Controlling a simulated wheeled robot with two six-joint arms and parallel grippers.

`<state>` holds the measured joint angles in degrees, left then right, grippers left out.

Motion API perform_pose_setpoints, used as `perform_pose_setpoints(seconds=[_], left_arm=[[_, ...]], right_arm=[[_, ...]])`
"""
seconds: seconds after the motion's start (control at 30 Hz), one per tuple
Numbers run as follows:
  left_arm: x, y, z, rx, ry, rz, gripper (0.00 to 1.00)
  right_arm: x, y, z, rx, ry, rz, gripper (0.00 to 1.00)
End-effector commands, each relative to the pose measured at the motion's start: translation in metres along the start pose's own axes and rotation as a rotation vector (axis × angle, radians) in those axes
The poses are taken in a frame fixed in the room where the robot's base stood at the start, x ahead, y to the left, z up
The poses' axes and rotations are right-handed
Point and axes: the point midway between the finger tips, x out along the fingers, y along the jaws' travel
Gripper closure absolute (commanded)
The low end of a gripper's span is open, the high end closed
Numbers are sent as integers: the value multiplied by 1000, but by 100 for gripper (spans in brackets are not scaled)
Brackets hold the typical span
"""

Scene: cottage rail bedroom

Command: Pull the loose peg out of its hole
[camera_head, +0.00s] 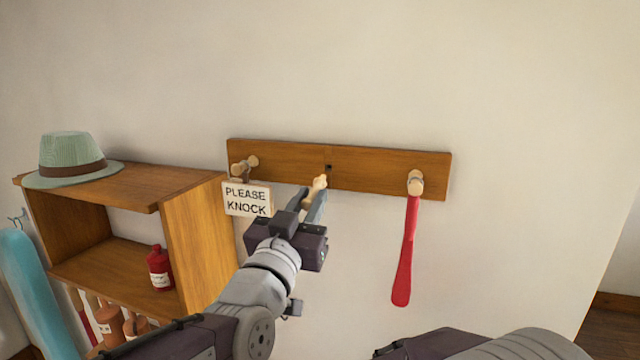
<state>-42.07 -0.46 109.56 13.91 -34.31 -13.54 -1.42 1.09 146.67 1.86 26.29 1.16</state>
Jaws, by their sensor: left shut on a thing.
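A wooden rail (290,157) is fixed to the wall, with a dark empty hole (328,167) near its middle. My left gripper (316,192) is shut on a pale wooden peg (319,183), just below the hole in the picture. The peg is apart from the hole, and the fingers cover part of it. Two other pegs sit in the rail: the left peg (247,165) bears a "PLEASE KNOCK" sign (247,199), and the right peg (415,183) bears a red shoehorn-like thing (405,250). My right gripper is not in view.
A wooden shelf unit (195,240) stands at the left, close to my left arm. A green hat (72,157) lies on top, and a red bottle (160,268) stands inside. A light blue thing (25,290) is at the far left. The wall above the rail is clear.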

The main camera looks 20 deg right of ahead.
Motion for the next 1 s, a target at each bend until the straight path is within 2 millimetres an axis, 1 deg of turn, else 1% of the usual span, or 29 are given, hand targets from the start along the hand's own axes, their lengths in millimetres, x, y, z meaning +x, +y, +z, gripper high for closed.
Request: perform_pose_setpoints(seconds=[0.03, 0.17, 0.4, 0.57, 0.87, 0.93, 1.0], left_arm=[[-6, 0, 3, -1, 3, 1, 100], [-19, 0, 4, 0, 2, 1, 100], [-43, 0, 3, -1, 2, 1, 100], [-55, 0, 1, 0, 2, 1, 100], [-57, 0, 0, 0, 0, 0, 100], [-54, 0, 0, 0, 0, 0, 100], [-47, 0, -2, 2, -1, 0, 100]], right_arm=[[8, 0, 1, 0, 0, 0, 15], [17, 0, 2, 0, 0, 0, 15], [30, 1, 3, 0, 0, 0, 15], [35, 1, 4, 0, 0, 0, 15], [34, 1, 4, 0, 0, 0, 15], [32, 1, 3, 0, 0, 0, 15], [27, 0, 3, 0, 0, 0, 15]])
